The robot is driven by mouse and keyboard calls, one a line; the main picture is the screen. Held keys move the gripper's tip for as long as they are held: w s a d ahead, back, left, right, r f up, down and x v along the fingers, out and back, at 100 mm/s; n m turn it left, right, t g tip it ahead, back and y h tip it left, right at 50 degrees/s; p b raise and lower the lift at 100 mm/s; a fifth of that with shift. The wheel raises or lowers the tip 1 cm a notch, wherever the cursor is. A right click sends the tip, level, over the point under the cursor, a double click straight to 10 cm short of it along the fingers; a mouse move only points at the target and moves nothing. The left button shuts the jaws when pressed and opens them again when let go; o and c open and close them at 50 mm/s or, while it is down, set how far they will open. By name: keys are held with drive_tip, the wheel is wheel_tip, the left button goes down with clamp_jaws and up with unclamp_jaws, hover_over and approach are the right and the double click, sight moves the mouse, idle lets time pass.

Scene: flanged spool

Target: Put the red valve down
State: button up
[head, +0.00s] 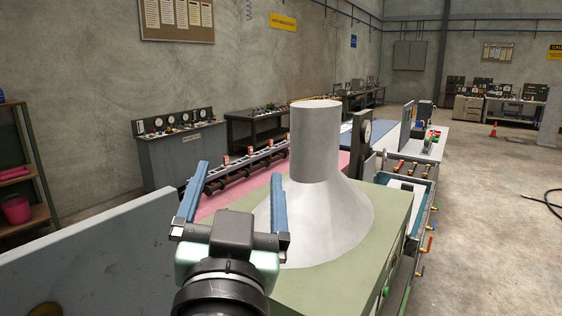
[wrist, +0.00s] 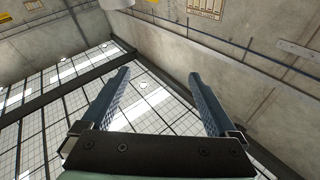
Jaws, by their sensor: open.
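My gripper (head: 242,172) is open and empty, with its two blue fingers spread and pointing up, in front of and left of a large white flanged spool (head: 315,190). In the wrist view my open gripper (wrist: 158,76) has only a wall and a gridded window or ceiling beyond its fingers. The spool stands upright on a cabinet with a green top (head: 335,285), its wide flared base down. I cannot pick out a red valve for certain. Small red-and-white items (head: 226,160) sit along a dark roller rack behind, too small to identify.
A grey panel (head: 90,262) stands at the left, beside a shelf with a pink bucket (head: 17,210). A gauge console (head: 180,150) is by the back wall. Right of the cabinet is a bench with orange handles (head: 430,243). The concrete floor (head: 490,230) at right is mostly clear.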

drive_tip(key=s+d+r+n+t, duration=0.1)
drive_tip(key=s+d+r+t, duration=0.1)
drive_tip(key=s+r, duration=0.3)
drive_tip(key=s+d+r+n+t, duration=0.1)
drive_tip(key=s+d+r+t, duration=0.2)
drive_tip(key=s+r, duration=0.3)
wheel_tip(320, 180, up, 5)
drive_tip(key=shift+f+t+h, duration=0.15)
drive_tip(key=shift+t+h, duration=0.25)
drive_tip(key=shift+t, duration=0.3)
drive_tip(key=shift+a, duration=0.1)
